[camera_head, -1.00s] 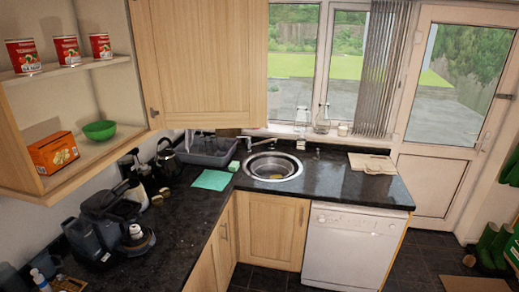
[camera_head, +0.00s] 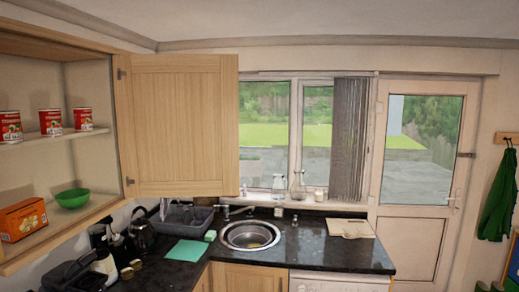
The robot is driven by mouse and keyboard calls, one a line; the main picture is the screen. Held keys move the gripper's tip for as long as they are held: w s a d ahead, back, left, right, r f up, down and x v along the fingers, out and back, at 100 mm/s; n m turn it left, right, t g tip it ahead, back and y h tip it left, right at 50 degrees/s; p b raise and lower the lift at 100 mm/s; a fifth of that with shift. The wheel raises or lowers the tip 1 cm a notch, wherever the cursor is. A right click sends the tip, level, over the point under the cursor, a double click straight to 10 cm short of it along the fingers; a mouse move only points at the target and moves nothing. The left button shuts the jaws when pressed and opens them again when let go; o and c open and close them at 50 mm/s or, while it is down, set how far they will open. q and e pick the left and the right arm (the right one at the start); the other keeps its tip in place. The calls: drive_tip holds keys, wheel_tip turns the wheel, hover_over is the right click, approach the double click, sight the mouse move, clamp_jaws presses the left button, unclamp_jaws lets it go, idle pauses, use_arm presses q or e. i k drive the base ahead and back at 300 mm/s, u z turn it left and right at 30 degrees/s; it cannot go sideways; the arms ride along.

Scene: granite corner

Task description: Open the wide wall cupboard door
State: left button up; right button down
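The wide wall cupboard (camera_head: 60,232) is at the left of the head view, and its inside shows. Its wooden door (camera_head: 180,125) stands swung open on hinges at the cupboard's right side. Inside, several red tins stand on the upper shelf (camera_head: 97,131). An orange box (camera_head: 22,219) and a green bowl (camera_head: 72,198) sit on the cupboard floor.
The black worktop (camera_head: 310,240) runs below, with a round sink (camera_head: 250,235), a grey dish rack (camera_head: 188,217), a green cloth (camera_head: 188,251) and a chopping board (camera_head: 350,228). A kettle (camera_head: 142,231) stands under the cupboard. A glazed door (camera_head: 424,140) is at the right.

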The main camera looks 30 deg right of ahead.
sight(177, 115)
drive_tip(key=z, duration=0.75)
drive_tip(key=i, duration=1.05)
drive_tip(key=z, duration=0.45)
drive_tip(key=i, duration=1.3)
drive_tip(key=u, duration=1.05)
drive_tip(key=i, duration=0.75)
drive_tip(key=u, duration=0.55)
